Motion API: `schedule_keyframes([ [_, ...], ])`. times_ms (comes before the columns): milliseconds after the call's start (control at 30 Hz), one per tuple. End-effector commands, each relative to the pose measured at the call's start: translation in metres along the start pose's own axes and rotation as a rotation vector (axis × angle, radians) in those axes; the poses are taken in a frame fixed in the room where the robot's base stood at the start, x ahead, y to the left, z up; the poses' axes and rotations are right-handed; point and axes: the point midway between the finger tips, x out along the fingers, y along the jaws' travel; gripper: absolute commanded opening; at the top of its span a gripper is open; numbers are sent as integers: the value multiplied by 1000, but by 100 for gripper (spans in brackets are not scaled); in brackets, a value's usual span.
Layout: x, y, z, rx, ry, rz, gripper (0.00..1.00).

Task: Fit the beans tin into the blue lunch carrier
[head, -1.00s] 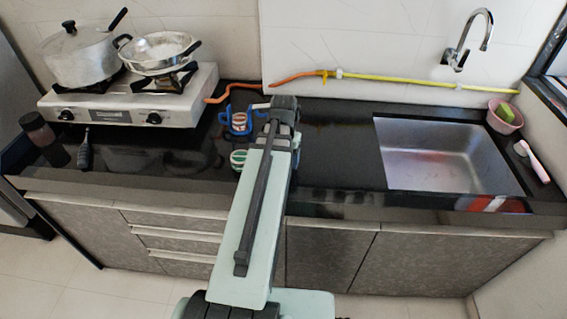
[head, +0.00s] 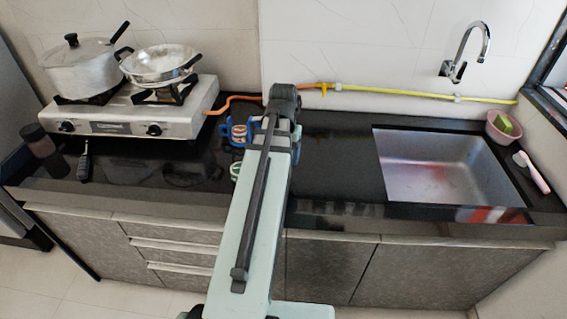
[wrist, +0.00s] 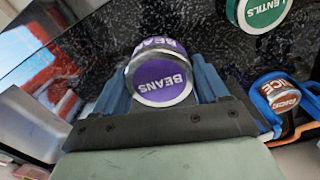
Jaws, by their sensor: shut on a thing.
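The purple beans tin (wrist: 161,80) is between the blue fingers of my gripper (wrist: 163,84) in the wrist view, its labelled end towards the camera. My gripper is shut on it. The blue lunch carrier (head: 228,130) stands on the counter just left of my arm's far end. It also shows at the right edge of the wrist view (wrist: 262,100), apart from the beans tin and partly cut off. A rice tin (wrist: 279,92) sits in it.
A green lentils tin (wrist: 262,10) stands in front of the carrier, partly behind my arm in the head view. A stove (head: 130,112) with pots is at left, a sink (head: 445,165) at right. An orange-yellow hose (head: 400,91) runs behind. Counter between carrier and sink looks clear.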

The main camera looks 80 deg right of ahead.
Motion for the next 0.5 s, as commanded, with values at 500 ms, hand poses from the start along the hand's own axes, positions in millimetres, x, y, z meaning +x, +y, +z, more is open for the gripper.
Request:
schedule_keyframes([
  [500, -30, -28, 5, -53, 1, 0, 34],
])
